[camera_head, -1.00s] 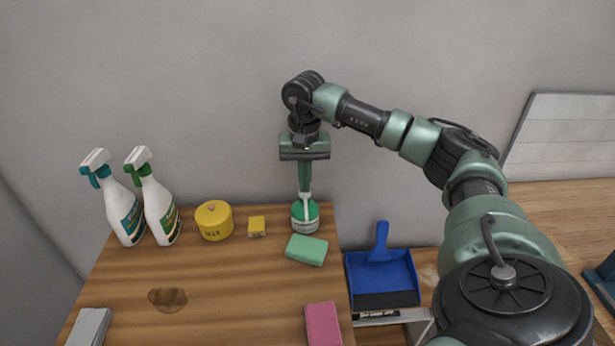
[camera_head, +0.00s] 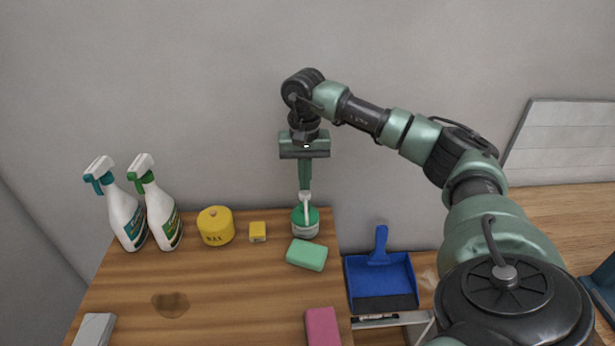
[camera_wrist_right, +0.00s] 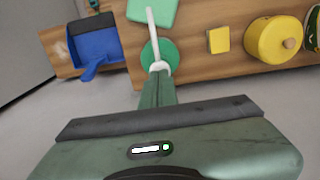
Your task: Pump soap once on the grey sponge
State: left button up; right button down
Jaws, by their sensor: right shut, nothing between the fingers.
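The grey sponge (camera_head: 95,330) lies at the near left corner of the wooden counter, partly cut off by the frame edge. The soap dispenser (camera_head: 305,226) is a round green bottle with a white pump, upright at the back right of the counter. Its white nozzle points toward the green sponge (camera_head: 306,255), also in the wrist view (camera_wrist_right: 152,10). My right gripper (camera_head: 305,188) is shut and empty, pointing down, with its fingertips at the top of the pump. In the wrist view the fingertips (camera_wrist_right: 158,78) overlap the white pump head; contact is unclear. My left gripper is out of view.
A pink sponge (camera_head: 322,327) lies at the near right. Two spray bottles (camera_head: 163,215), a yellow tin (camera_head: 215,227) and a small yellow block (camera_head: 257,232) stand along the back. A brown stain (camera_head: 170,304) marks the counter. A blue dustpan (camera_head: 381,280) is beyond the right edge.

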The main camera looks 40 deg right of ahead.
notch_tip(320, 180, up, 6)
jog(key=p, duration=0.4)
jog(key=shift+p, duration=0.35)
dwell(0.5)
